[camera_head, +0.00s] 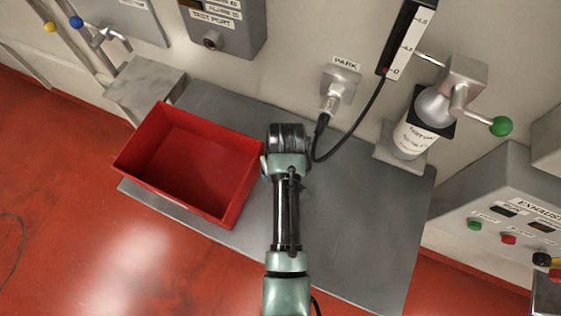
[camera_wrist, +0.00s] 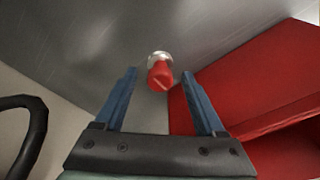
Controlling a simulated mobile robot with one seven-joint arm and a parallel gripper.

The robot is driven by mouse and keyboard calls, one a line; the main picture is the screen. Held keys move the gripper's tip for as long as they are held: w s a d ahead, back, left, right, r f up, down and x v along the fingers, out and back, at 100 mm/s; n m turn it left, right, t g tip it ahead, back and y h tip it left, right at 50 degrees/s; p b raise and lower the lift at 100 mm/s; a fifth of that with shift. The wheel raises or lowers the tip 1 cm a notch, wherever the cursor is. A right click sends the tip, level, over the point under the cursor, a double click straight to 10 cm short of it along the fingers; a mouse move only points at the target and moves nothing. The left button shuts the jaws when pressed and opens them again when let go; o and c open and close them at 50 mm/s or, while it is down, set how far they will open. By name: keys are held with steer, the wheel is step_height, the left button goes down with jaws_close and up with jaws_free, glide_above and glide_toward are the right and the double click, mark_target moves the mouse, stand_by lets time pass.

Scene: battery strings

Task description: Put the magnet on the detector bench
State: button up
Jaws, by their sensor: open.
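A small red piece with a silvery end (camera_wrist: 160,74), perhaps the magnet, is in the wrist view over the grey bench (camera_head: 345,235), near the red bin. My gripper (camera_wrist: 159,88) is open, its two blue fingers apart on either side of the piece in the picture. I cannot tell how far the piece is from the fingertips. In the head view my wrist hides the fingers and the piece. The grey bench top also shows in the wrist view (camera_wrist: 110,40). I see no label naming it the detector bench.
An empty-looking red bin (camera_head: 190,165) stands left of my arm. A black cable (camera_head: 350,135) runs from the PARK socket (camera_head: 341,82) up to a gauge (camera_head: 405,40). The bench right of my arm is clear.

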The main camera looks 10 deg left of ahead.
steer(key=w+r+m+t, duration=0.1)
steer(key=w+r+t, duration=0.35)
steer(key=r, duration=1.05)
steer(key=w+d+r+m+t, duration=0.1)
steer(key=w+r+t, duration=0.35)
steer(key=r, duration=0.95)
steer(key=w+r+m+t, duration=0.1)
steer(key=w+r+t, duration=0.3)
steer(key=r, duration=1.1)
steer(key=s+d+r+m+t, duration=0.1)
steer(key=s+r+t, duration=0.5)
steer(key=r, duration=0.7)
steer(key=s+d+r+m+t, duration=0.1)
steer(key=s+r+t, duration=0.5)
steer(key=s+r, duration=0.4)
step_height(320, 180, up, 4)
steer(key=shift+d+t+h, duration=0.3)
steer(key=shift+t+h, duration=0.1)
